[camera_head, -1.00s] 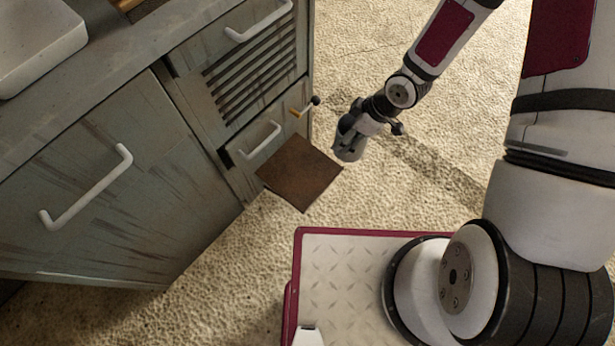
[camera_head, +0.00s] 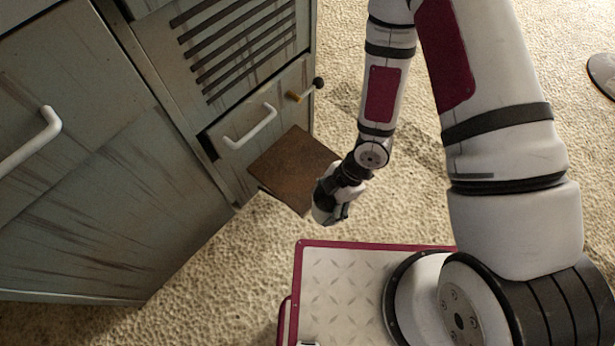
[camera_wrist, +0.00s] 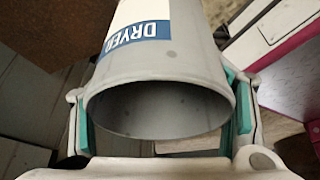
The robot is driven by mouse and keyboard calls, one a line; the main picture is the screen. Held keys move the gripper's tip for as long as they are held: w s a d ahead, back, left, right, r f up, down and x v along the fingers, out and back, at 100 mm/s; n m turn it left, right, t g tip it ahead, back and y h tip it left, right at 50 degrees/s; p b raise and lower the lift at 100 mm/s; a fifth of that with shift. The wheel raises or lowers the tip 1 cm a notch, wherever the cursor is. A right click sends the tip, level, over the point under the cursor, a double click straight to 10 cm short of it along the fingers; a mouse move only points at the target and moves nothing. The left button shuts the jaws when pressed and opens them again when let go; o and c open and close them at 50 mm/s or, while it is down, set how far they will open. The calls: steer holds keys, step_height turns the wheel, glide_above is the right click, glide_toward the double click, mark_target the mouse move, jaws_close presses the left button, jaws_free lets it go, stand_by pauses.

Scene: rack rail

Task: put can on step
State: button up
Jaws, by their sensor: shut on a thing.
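The can is mostly hidden there. The step (camera_head: 290,163) is a brown square board by the cabinet's lower drawer. I cannot tell the height between can and step.
The grey worn cabinet (camera_head: 150,190) stands at left, with a white drawer handle (camera_head: 250,128) and a small dark-tipped knob (camera_head: 305,91) near the step. Bare beige carpet (camera_head: 225,265) lies in front and to the right.

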steer(key=shift+s+f, duration=0.15)
steer(key=shift+f, duration=0.15)
steer(key=shift+w+a+f, duration=0.1)
steer(key=shift+w+a, duration=0.15)
steer(key=shift+w, duration=0.1)
steer(key=w+a, duration=0.2)
steer(key=w, duration=0.2)
steer(key=w+a+f+p, duration=0.1)
steer(key=w+a, duration=0.1)
steer(key=w, duration=0.3)
steer(key=w+a, duration=0.1)
steer(key=w, duration=0.3)
steer(key=shift+w+a+f+p, duration=0.2)
steer(key=shift+w+a+p, duration=0.1)
steer(key=shift+a, duration=0.1)
step_height(320, 180, down, 4)
steer(key=shift+w+r+b, duration=0.1)
steer(key=shift+r+b, duration=0.1)
steer(key=shift+b, duration=1.05)
steer(key=shift+a+r, duration=0.1)
steer(key=o, duration=1.3)
